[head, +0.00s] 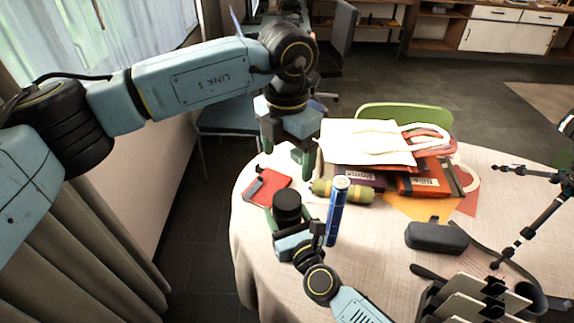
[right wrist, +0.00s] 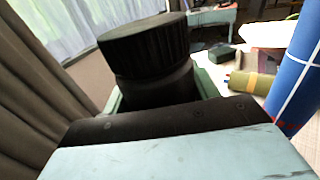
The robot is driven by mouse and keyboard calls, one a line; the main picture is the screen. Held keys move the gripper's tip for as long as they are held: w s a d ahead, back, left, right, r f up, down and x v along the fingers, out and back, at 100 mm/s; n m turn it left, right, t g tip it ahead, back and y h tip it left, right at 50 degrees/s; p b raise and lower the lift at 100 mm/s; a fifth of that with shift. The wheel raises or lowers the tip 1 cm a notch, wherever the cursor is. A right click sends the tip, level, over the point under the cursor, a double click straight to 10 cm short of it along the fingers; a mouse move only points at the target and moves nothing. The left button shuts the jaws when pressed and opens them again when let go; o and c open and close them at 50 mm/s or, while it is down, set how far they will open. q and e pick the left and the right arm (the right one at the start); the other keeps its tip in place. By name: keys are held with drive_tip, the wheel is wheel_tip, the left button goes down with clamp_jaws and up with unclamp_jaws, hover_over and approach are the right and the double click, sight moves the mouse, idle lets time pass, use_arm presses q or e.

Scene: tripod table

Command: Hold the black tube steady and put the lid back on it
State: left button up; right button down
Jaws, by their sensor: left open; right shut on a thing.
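The black tube (head: 288,219) stands upright near the table's left edge, with a wider black lid (head: 286,199) on top. In the right wrist view the ribbed lid (right wrist: 144,45) sits over the narrower tube body (right wrist: 160,86); I cannot tell whether it is fully seated. My right gripper (head: 289,228) is shut around the tube, its fingers partly hidden. My left gripper (head: 288,150) is open and empty, pointing down above and behind the lid, clear of it.
A blue cylinder (head: 338,212) stands close right of the tube. A red notebook (head: 270,188), an olive roll (head: 342,191) and stacked bags (head: 368,142) lie behind. A black case (head: 437,237) and a tripod (head: 526,232) are to the right.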

drive_tip(key=shift+c, duration=1.6)
unclamp_jaws()
drive_tip(key=v, duration=1.3)
drive_tip(key=shift+s+b, duration=0.2)
drive_tip(key=shift+b, duration=0.1)
